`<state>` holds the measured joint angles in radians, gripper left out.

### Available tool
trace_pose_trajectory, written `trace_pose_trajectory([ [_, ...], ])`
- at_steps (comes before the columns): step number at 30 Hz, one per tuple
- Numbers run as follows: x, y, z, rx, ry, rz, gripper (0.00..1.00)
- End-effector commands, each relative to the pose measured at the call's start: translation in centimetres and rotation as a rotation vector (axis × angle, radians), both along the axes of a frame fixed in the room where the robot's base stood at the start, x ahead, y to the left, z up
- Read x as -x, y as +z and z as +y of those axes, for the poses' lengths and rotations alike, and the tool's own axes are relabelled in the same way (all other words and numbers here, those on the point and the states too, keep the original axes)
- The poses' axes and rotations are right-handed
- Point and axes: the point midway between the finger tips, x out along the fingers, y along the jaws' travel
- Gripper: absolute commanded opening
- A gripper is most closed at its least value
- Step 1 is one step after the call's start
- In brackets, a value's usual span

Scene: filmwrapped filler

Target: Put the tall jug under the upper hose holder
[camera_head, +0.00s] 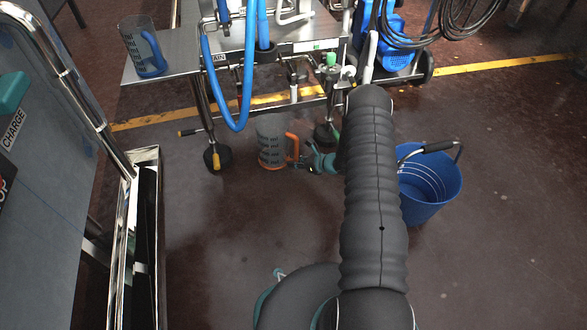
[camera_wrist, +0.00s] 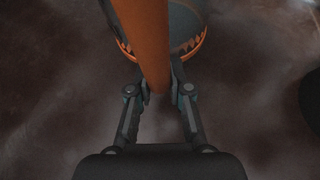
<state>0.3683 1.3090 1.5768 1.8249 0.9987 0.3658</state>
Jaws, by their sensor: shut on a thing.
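A clear tall jug (camera_head: 271,142) with dark markings and an orange handle (camera_head: 292,147) is low in front of the steel cart. My gripper (camera_head: 318,158) reaches it from the right and is shut on the handle. In the wrist view my gripper (camera_wrist: 160,97) has its fingers on both sides of the orange handle (camera_wrist: 150,45), with the jug's orange rim (camera_wrist: 194,50) behind. I cannot tell whether the jug touches the floor. A blue hose (camera_head: 243,100) hangs in a loop from the cart; a black holder (camera_head: 265,52) surrounds hose at the cart's edge. I cannot tell which holder is the upper one.
Another clear jug (camera_head: 141,46) with a blue handle stands on the cart's steel top (camera_head: 185,57). A blue bucket (camera_head: 428,190) stands on the floor right of my arm. A chrome-railed charging station (camera_head: 60,150) is at the left. The floor at lower left-centre is clear.

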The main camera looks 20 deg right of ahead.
Motion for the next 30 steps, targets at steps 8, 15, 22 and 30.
trace_pose_trajectory([
  [8, 0.0, -3.4, 0.2, -0.002, 0.001, 0.002, 0.0],
  [15, 0.0, -3.4, 0.2, -0.001, 0.001, 0.001, 0.0],
  [22, 0.0, -3.6, 0.2, -0.001, 0.001, 0.001, 0.44],
  [30, 0.0, -3.4, 0.2, -0.001, 0.001, 0.001, 0.44],
])
